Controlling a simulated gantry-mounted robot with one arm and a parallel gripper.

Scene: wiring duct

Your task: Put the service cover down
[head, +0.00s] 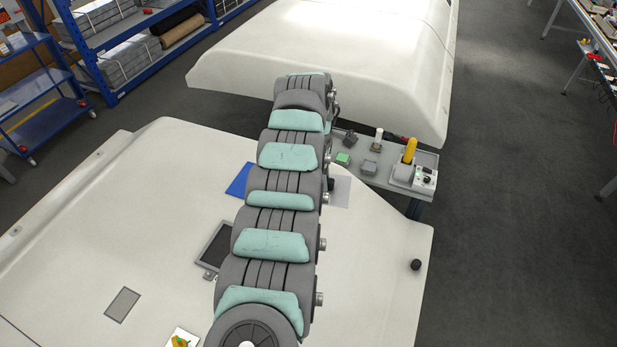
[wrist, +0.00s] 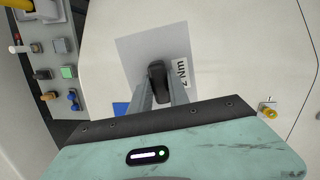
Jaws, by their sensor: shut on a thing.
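The service cover looks like a flat light-grey square plate (wrist: 145,48) with a black handle (wrist: 156,72) and a white printed label (wrist: 181,74). In the wrist view my gripper (wrist: 163,88) is shut on the handle, with the plate beyond the fingers. In the head view only the right part of the cover (head: 342,191) shows beside my arm, over the white panel (head: 385,240); my arm hides the rest and my gripper. I cannot tell whether the plate touches the panel. A blue square (head: 238,181) lies on the panel left of my arm; its edge shows in the wrist view (wrist: 120,108).
A dark framed opening (head: 214,246) is partly behind my arm. A grey patch (head: 122,304) and a black knob (head: 416,264) are on the panel. A grey bench (head: 385,178) with buttons and a yellow-handled device (head: 409,152) stands beyond. Bare panel lies left of the blue square.

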